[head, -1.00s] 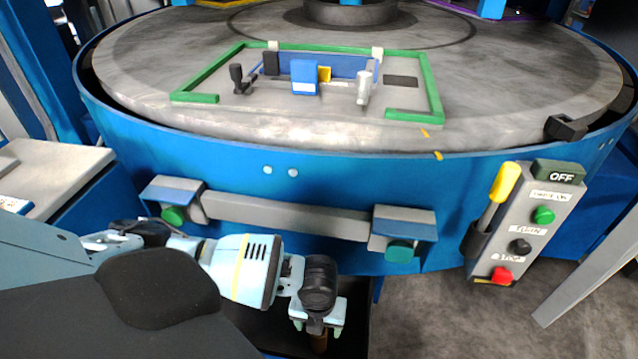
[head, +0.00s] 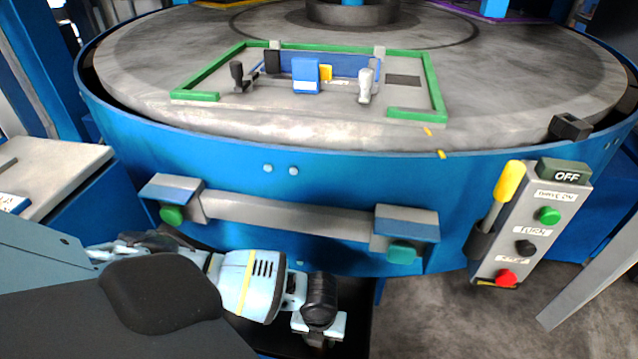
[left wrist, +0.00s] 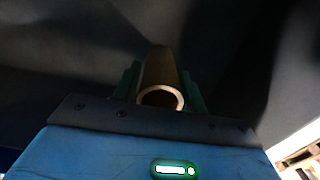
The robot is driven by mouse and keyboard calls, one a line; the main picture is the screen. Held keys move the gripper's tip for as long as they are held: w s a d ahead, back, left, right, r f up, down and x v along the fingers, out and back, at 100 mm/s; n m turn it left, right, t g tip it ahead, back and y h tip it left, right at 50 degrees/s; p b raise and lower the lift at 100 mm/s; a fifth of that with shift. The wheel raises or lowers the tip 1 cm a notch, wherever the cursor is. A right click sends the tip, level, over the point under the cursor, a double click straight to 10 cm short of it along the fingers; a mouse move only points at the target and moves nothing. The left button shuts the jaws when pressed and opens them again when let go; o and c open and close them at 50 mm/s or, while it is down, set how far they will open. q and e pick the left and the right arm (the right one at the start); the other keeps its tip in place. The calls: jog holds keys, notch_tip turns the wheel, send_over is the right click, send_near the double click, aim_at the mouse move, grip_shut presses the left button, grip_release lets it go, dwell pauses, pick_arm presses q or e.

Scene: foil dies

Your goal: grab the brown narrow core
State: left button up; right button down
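The brown narrow core (left wrist: 160,75) is a hollow tube, with its round open end facing the camera in the left wrist view. It lies between the green fingers of my left gripper (left wrist: 160,90), one close on each side. I cannot tell whether they press on it. In the head view my left gripper (head: 319,335) points down at the bottom centre, over a dark area in front of the blue machine. The core is hidden there. My right gripper is not in view.
The blue round machine (head: 330,235) with its grey turntable (head: 500,110) fills the back. A grey bar (head: 290,213) with end blocks juts from its front, just behind my left arm. A control panel (head: 530,230) stands at right; a pale side table (head: 60,172) at left.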

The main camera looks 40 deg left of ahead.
pick_arm(q)
jog(key=shift+c, duration=1)
notch_tip(320, 180, up, 18)
jog(key=p, duration=0.4)
jog(key=s+d, duration=0.9)
jog(key=s, duration=0.6)
jog(key=shift+s+d+p, duration=0.2)
jog(key=shift+p, duration=0.2)
